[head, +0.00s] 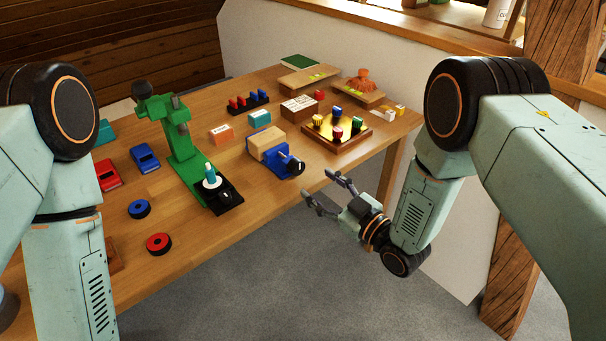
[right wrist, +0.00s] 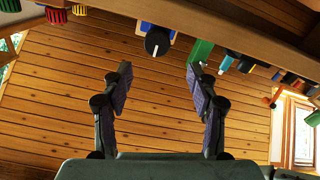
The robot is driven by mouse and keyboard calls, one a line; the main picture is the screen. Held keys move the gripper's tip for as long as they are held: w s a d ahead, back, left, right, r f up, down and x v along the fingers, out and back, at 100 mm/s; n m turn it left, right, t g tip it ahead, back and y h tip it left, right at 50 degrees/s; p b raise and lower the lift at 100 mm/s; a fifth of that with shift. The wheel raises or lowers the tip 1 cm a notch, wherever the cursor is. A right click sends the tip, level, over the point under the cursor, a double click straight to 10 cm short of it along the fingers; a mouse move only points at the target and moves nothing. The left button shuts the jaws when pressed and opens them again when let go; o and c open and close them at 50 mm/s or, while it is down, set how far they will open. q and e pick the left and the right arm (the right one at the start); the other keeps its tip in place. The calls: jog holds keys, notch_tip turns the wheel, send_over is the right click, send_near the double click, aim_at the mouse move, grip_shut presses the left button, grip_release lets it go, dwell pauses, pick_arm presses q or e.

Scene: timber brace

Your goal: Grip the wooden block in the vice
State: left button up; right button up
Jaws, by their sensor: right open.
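The blue vice (head: 279,164) stands near the front edge of the table, with a round black handle (head: 295,166) facing the edge. The handle also shows in the right wrist view (right wrist: 157,41). The pale wooden block (head: 267,141) sits at the top of the vice; I cannot tell if the jaws touch it. My right gripper (head: 320,186) is open and empty, off the table edge, to the right of the vice and apart from it. In the right wrist view its spread fingers (right wrist: 160,75) have the handle beyond them. My left gripper is out of view.
The wooden table (head: 265,200) holds a green press (head: 180,145) left of the vice, and a board with coloured knobs (head: 337,130) to its right. An orange block (head: 221,132) and a teal block (head: 260,119) lie behind it. Open floor lies before the table.

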aim_at(299, 168)
jog(key=b+x, duration=0.1)
jog(key=x, duration=0.6)
jog(key=shift+w+d+f, duration=0.1)
jog(key=shift+d+f, duration=0.05)
jog(key=shift+w, duration=0.45)
jog(key=shift+s, duration=0.15)
jog(key=shift+c, duration=0.9)
jog(key=c, duration=1)
